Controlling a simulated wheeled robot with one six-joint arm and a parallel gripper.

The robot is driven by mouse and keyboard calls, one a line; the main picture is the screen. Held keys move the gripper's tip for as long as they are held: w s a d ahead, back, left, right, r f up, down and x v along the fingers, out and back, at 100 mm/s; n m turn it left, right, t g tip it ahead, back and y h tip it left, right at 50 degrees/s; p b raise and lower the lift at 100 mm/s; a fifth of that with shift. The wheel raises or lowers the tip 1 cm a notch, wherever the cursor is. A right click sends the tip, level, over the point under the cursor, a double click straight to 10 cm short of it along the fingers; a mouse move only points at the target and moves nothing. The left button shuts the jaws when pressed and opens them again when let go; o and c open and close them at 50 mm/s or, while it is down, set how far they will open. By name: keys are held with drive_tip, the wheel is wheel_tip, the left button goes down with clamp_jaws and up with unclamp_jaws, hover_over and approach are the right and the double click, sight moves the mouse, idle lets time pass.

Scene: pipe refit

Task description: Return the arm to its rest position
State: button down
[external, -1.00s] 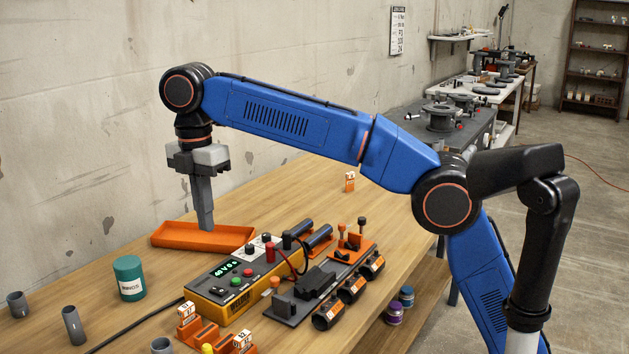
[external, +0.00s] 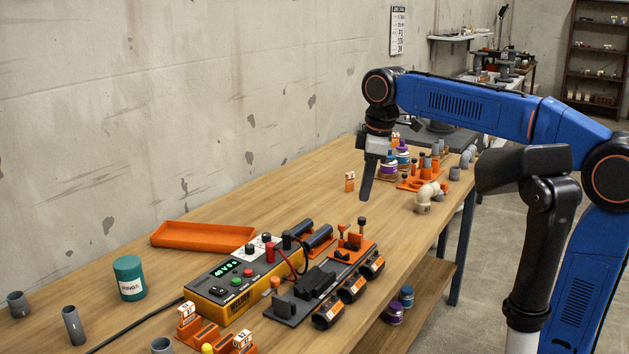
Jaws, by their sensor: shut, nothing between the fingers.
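My gripper (external: 365,196) hangs pointing down above the middle of the wooden bench (external: 240,203), near its right side. Its fingers are shut together with nothing between them. My blue arm (external: 470,105) reaches in from the right side of the picture, with its elbow at the right edge. The gripper is apart from the parts around it.
Below the gripper stand a yellow welder box (external: 228,290) and a dark clamp fixture (external: 318,292). An orange tray (external: 200,236) lies to the left. A beige elbow pipe (external: 425,196) and an orange rack (external: 412,184) with fittings sit behind right. A green tin (external: 130,278) stands front left.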

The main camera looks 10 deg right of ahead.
drive_tip(key=s+d+f+m+t, duration=0.1)
drive_tip(key=s+d+f+m, duration=0.35)
drive_tip(key=d, duration=0.55)
drive_tip(key=s+d+f+m+t, duration=0.1)
drive_tip(key=s+d+f+m, duration=0.3)
drive_tip(key=d, duration=0.5)
drive_tip(key=s+d+f+m, duration=0.3)
drive_tip(key=s+d+f, duration=0.1)
drive_tip(key=f, duration=0.3)
drive_tip(key=s+d+f+m+t+h, duration=0.1)
drive_tip(key=s+d+f+m, duration=0.2)
drive_tip(key=s+d+f, duration=0.2)
wheel_tip(320, 180, down, 3)
drive_tip(key=shift+s+d, duration=0.15)
drive_tip(key=shift+d, duration=0.55)
